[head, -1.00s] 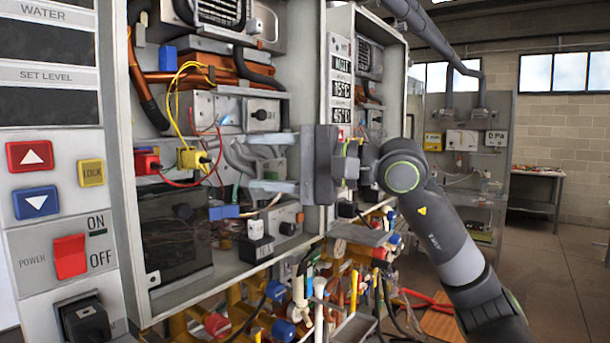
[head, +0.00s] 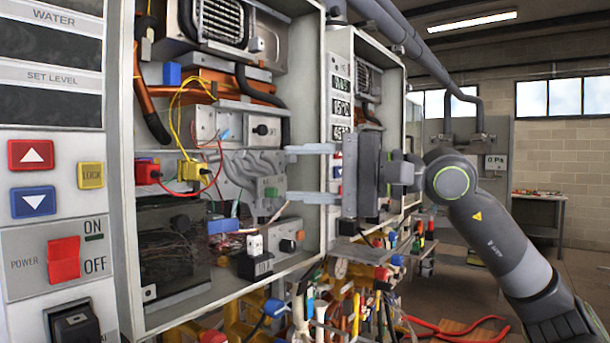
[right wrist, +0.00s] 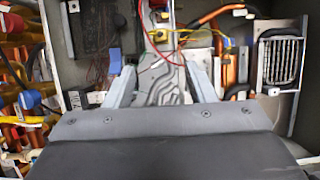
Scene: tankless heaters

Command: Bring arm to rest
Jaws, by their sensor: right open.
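My right gripper (head: 312,172) comes in from the right in the head view, its two fingers pointing left, one above the other, with a wide empty gap between them. Nothing is held. My left gripper does not show in either view.
Left of the cabinet is a control panel with a red power switch (head: 63,260). Yellow and red plugs (head: 193,170) with loose wires sit inside the cabinet. Pipes and valves crowd below it. A second heater (head: 368,100) stands behind my gripper. Open floor lies at the right.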

